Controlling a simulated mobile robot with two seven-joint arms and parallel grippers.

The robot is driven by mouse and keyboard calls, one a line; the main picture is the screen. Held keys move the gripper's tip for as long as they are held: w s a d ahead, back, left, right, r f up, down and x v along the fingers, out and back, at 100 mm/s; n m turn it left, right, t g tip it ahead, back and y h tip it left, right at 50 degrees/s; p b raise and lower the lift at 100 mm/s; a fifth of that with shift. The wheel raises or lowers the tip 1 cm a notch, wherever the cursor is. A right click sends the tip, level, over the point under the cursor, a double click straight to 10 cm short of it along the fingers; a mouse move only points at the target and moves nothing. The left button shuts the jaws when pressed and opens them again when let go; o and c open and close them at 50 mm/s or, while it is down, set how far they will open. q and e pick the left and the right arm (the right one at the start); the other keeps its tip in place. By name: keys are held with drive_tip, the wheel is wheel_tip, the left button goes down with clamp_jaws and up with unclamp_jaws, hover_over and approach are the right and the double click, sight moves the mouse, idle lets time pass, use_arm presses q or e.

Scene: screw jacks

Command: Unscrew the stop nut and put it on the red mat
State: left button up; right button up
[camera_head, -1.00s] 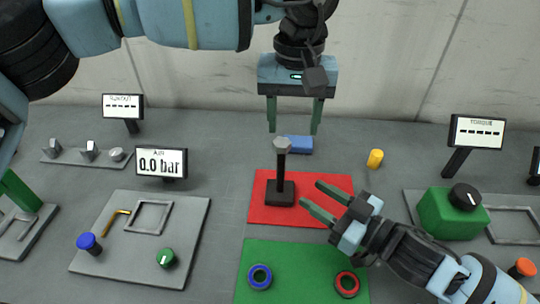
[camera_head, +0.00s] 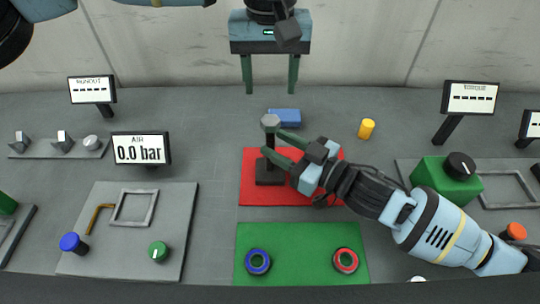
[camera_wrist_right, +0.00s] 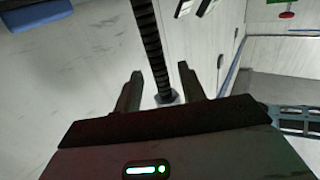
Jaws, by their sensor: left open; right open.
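The screw jack's black base (camera_head: 270,178) stands upright on the red mat (camera_head: 313,195), with a dark threaded post. The grey hexagonal stop nut (camera_head: 271,122) is at the top of the post. In the right wrist view the threaded post (camera_wrist_right: 152,45) runs between my fingers to the hexagonal nut (camera_wrist_right: 167,97). My right gripper (camera_head: 271,141) is open, its fingers reaching across the post just below the nut; I cannot tell whether they touch it. My left gripper (camera_head: 270,88) is open and empty, fingers down, higher and behind the jack.
A green mat (camera_head: 300,240) in front holds a blue ring (camera_head: 258,262) and a red ring (camera_head: 346,261). A blue block (camera_head: 284,117) and a yellow cylinder (camera_head: 367,129) stand behind. A green box with black knob (camera_head: 460,166) is at right, and a grey plate (camera_head: 185,205) at left.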

drive_tip(key=shift+x, duration=1.45)
clamp_jaws()
